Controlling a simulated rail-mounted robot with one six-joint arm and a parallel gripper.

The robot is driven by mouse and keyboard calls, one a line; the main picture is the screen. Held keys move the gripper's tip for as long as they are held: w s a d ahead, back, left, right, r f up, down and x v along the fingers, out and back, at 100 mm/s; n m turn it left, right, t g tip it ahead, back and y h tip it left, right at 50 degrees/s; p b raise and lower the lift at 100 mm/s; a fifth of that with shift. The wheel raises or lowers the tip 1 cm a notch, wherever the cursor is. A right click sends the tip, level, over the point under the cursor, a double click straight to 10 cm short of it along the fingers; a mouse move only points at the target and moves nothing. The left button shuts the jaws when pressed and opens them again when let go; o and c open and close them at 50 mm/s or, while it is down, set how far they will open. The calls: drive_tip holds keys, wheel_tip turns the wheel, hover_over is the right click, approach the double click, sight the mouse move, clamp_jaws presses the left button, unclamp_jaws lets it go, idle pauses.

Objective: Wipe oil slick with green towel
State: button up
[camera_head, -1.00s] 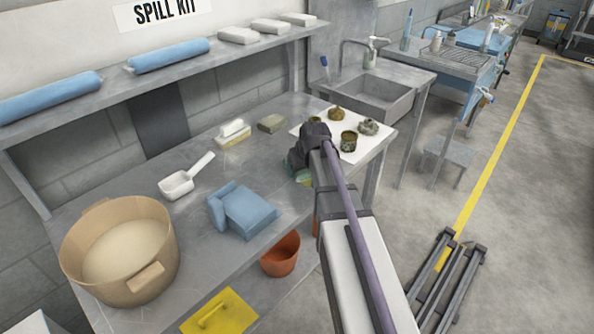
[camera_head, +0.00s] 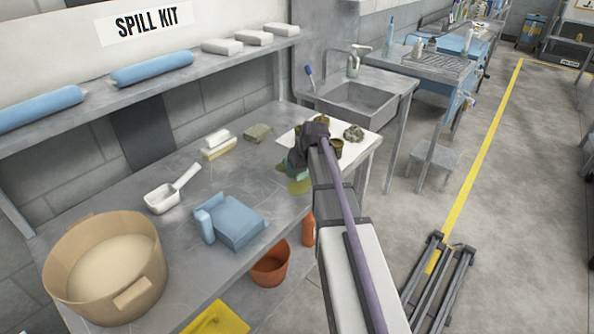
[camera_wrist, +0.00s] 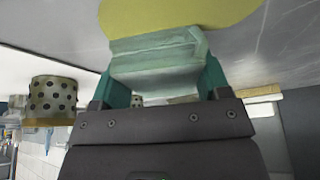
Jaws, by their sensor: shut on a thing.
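My gripper (camera_wrist: 160,85) is shut on the folded green towel (camera_wrist: 158,58), which sits between the two green fingers in the wrist view. The yellow-green oil slick (camera_wrist: 180,16) lies on the metal bench right beside the towel in the wrist view; I cannot tell whether they touch. In the head view the oil slick (camera_head: 299,186) shows near the bench's front edge, just below my gripper (camera_head: 296,168). Only a bit of the towel (camera_head: 292,173) shows there, the rest hidden by my wrist.
A white sheet (camera_head: 366,143) with several oily parts lies right of my gripper. A blue folded cloth (camera_head: 235,222), white scoop (camera_head: 165,198), tan tub (camera_head: 60,268) and sponge-like blocks (camera_head: 218,150) stand left. An orange bucket (camera_head: 270,268) is below the bench edge.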

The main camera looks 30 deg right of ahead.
sight(303, 178)
drive_tip(key=shift+s+d, duration=0.35)
drive_tip(key=shift+s, duration=0.35)
drive_tip(key=shift+s+d, duration=0.3)
drive_tip(key=shift+s, duration=0.4)
drive_tip(key=shift+s+a+f, duration=0.1)
drive_tip(key=shift+s+a, duration=0.2)
drive_tip(key=shift+a, duration=0.3)
drive_tip(key=shift+s+a, duration=0.25)
drive_tip(key=shift+a, duration=0.35)
drive_tip(key=shift+s+a, duration=0.4)
drive_tip(key=shift+a, duration=0.6)
drive_tip(key=shift+s+a, duration=0.45)
drive_tip(key=shift+a, duration=0.5)
drive_tip(key=shift+s+a, duration=0.4)
drive_tip(key=shift+a, duration=0.6)
wheel_tip(303, 178, up, 6)
drive_tip(key=p, duration=0.6)
drive_tip(key=shift+w, duration=0.1)
wheel_tip(303, 178, up, 3)
drive_tip(key=p, duration=0.3)
